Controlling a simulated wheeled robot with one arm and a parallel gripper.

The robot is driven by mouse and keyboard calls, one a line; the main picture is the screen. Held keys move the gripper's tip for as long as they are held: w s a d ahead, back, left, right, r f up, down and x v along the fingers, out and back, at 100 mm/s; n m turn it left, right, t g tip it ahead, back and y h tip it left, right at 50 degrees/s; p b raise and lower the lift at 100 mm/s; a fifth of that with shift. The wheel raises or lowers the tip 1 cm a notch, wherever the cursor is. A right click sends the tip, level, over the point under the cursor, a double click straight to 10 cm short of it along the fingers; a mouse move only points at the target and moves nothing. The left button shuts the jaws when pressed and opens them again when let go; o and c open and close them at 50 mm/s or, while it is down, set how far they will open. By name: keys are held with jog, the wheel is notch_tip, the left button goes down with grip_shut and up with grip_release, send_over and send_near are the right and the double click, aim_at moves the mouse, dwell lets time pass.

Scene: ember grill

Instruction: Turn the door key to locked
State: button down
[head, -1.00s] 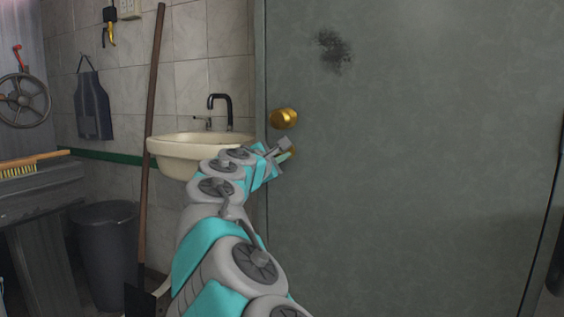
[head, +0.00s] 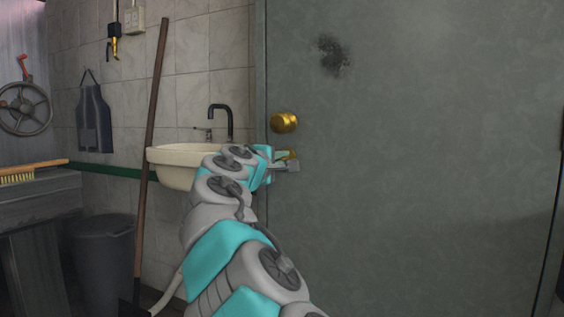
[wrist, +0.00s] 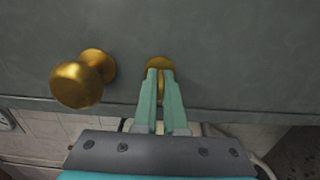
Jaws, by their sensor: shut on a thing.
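The grey door (head: 420,150) is closed in its frame. Below its round brass knob (head: 284,122) is the brass lock plate (head: 291,154), partly covered by my gripper (head: 288,165). In the wrist view the knob (wrist: 78,84) is left of the lock plate (wrist: 160,62). My gripper (wrist: 160,76) reaches the plate there, its two pale green fingers shut on the door key (wrist: 161,84). Only a thin golden strip of the key shows between the fingers. The fingers hide most of it, so its exact angle is hard to read.
A cream sink (head: 180,165) with a black tap (head: 222,118) is left of the door, close behind my arm. A long wooden-handled tool (head: 152,150) leans near a dark bin (head: 100,255). The space before the door's right side is clear.

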dwell(0.3)
jog(key=c, duration=1)
grip_release()
jog(key=v, duration=0.8)
jog(key=shift+w, duration=0.1)
